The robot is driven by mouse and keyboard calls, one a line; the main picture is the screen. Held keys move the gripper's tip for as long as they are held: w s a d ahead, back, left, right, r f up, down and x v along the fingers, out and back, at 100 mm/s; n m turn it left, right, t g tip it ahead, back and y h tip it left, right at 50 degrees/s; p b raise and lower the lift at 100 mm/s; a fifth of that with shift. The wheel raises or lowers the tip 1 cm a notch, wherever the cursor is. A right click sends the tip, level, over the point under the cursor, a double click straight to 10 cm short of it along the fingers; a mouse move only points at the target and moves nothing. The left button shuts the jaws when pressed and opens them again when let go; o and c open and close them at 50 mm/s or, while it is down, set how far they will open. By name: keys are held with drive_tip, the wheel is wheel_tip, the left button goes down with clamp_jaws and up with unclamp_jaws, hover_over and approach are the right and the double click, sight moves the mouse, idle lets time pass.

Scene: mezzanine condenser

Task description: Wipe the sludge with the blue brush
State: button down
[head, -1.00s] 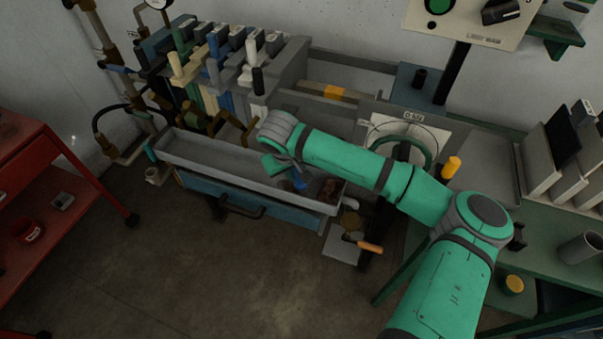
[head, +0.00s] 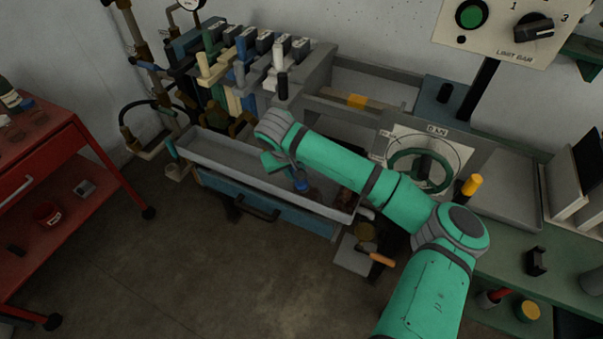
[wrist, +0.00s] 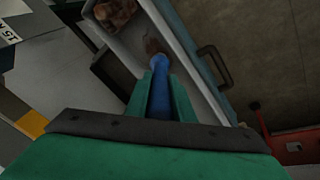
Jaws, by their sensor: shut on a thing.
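My gripper (head: 294,177) is shut on the blue brush (head: 302,185), low over the right part of a long grey tray (head: 222,158). In the wrist view the brush's blue handle (wrist: 160,88) stands between my two green fingers (wrist: 161,98). A small brown patch shows just past the handle; I cannot tell whether it is bristles or sludge. The brown lumpy sludge (wrist: 115,13) lies in the tray, apart from the brush. In the head view the sludge (head: 345,196) is a dark patch at the tray's right end, partly hidden by my arm.
A rack of upright coloured handles (head: 240,72) stands behind the tray. A dial with a green handwheel (head: 422,170) is to the right. A blue drawer with a dark handle (head: 258,208) is below the tray. A red cart (head: 45,150) stands at left. The floor in front is clear.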

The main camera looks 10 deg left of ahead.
drive_tip(key=a, duration=0.2)
drive_tip(key=w+a, duration=0.1)
drive_tip(key=shift+w+a, duration=0.1)
drive_tip(key=shift+a, duration=0.3)
drive_tip(key=shift+d, duration=0.1)
drive_tip(key=shift+s+d, duration=0.3)
drive_tip(key=shift+d, duration=0.65)
drive_tip(key=shift+s+d, duration=0.25)
drive_tip(key=shift+d, duration=0.7)
drive_tip(key=shift+s, duration=0.15)
drive_tip(key=s+d, duration=0.2)
drive_tip(key=d, duration=0.5)
drive_tip(key=shift+s+d, duration=0.15)
drive_tip(key=shift+d, duration=0.1)
drive_tip(key=shift+r, duration=0.15)
